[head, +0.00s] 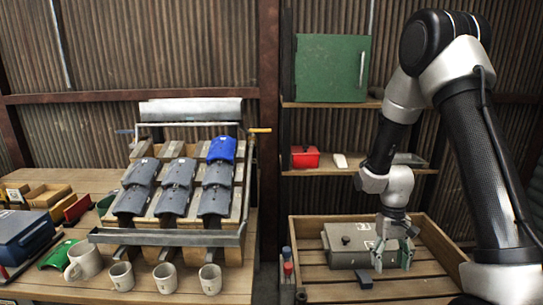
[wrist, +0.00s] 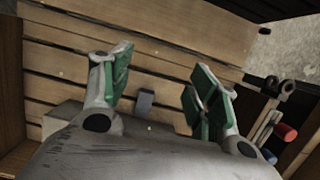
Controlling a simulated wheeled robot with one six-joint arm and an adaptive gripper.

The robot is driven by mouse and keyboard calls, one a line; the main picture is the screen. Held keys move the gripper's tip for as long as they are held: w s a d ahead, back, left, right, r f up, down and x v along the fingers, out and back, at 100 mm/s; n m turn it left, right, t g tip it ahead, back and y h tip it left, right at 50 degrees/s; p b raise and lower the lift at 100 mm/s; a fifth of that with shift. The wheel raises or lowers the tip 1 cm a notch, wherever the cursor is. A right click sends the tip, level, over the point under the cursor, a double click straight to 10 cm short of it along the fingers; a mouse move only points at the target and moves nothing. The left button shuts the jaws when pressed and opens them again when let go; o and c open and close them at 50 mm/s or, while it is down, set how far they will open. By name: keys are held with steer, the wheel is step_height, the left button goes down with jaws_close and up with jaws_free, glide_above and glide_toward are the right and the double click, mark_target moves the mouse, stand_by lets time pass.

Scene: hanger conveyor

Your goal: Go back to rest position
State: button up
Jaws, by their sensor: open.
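My gripper (head: 392,254) hangs pointing down over the wooden tray at the right in the head view. Its green-padded fingers are apart, with nothing between them. The wrist view also shows my gripper (wrist: 160,92) open, with wooden slats and a small grey piece beyond the fingers. A grey box (head: 345,240) sits in the tray just left of and behind the gripper; I cannot tell whether they touch.
The wooden tray (head: 437,234) has raised sides around my gripper. A shelf (head: 330,171) with a red box (head: 305,156) stands behind it. A rack of grey covers (head: 178,172) and one blue cover (head: 222,148) stands left, with several mugs (head: 165,277) in front.

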steer(key=s+r+t, duration=0.2)
steer(key=s+r, duration=0.4)
steer(key=r, duration=0.4)
steer(key=s+d+r+t, duration=0.1)
steer(key=s+r+t, duration=0.1)
steer(key=s+r, duration=0.4)
steer(key=s+r+t, duration=0.3)
steer(key=s+r, duration=0.3)
steer(key=r, duration=0.8)
steer(key=shift+d+r, duration=0.15)
steer(key=shift+r, duration=0.05)
